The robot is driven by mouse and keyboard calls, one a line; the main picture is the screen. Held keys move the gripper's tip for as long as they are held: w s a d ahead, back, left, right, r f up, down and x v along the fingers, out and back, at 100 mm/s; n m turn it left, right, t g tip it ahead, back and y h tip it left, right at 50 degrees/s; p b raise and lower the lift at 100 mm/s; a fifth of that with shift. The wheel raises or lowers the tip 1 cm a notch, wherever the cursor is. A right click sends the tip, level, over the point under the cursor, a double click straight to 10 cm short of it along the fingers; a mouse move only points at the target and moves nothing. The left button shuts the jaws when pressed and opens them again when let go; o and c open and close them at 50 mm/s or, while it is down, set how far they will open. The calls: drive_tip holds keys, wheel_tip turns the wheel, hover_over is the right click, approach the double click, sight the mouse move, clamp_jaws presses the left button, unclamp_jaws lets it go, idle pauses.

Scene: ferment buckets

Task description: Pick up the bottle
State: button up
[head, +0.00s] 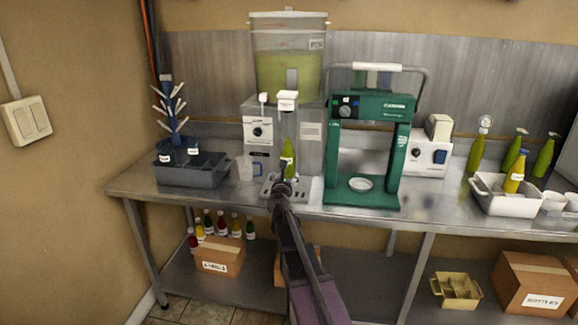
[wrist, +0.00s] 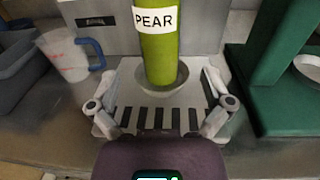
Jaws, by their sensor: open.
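A green bottle (head: 288,158) stands upright on the drip tray of the grey filling machine, under its spout. In the wrist view the bottle (wrist: 161,62) has a white label reading PEAR, and its top is out of frame. My gripper (head: 283,187) is in front of the bottle in the head view. In the wrist view my gripper (wrist: 160,98) is open and empty, with one finger to each side of the bottle's base. I cannot tell from the views whether a finger touches it. The slotted drip tray (wrist: 128,72) lies beneath.
A green machine (head: 371,115) stands close on the right. A measuring jug (wrist: 66,55) with a blue handle and a dark tray (head: 192,172) are on the left. More green bottles (head: 476,153) and a white bin (head: 505,199) stand far right. The steel counter (head: 440,205) has bare room at its front.

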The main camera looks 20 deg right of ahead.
sight(287, 170)
drive_tip(key=shift+x, duration=2.1)
drive_tip(key=shift+x, duration=2.65)
drive_tip(key=c, duration=1.1)
drive_tip(key=shift+r, duration=0.1)
